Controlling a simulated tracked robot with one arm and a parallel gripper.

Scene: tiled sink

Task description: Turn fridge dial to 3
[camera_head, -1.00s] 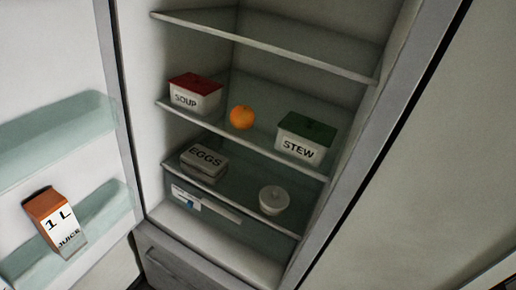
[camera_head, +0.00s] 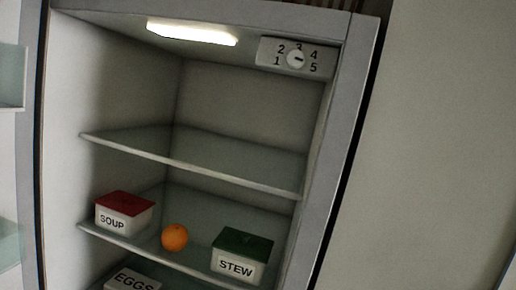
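The fridge dial (camera_head: 296,59) is a small round white knob on a light panel (camera_head: 268,52) at the top right inside the open fridge. The numbers 1 to 5 run around it in an arc, with 3 at the top. A small dark mark on the knob appears to lie on its right side, roughly toward 5; it is too small to read surely. My gripper is not in view, and nothing touches the dial.
A lit lamp (camera_head: 192,33) is left of the panel. The upper shelf (camera_head: 190,165) is empty. Below stand a red-lidded SOUP box (camera_head: 124,213), an orange (camera_head: 174,237) and a green-lidded STEW box (camera_head: 241,256). An EGGS box (camera_head: 133,281) is lower. The fridge's right frame (camera_head: 346,150) borders the opening.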

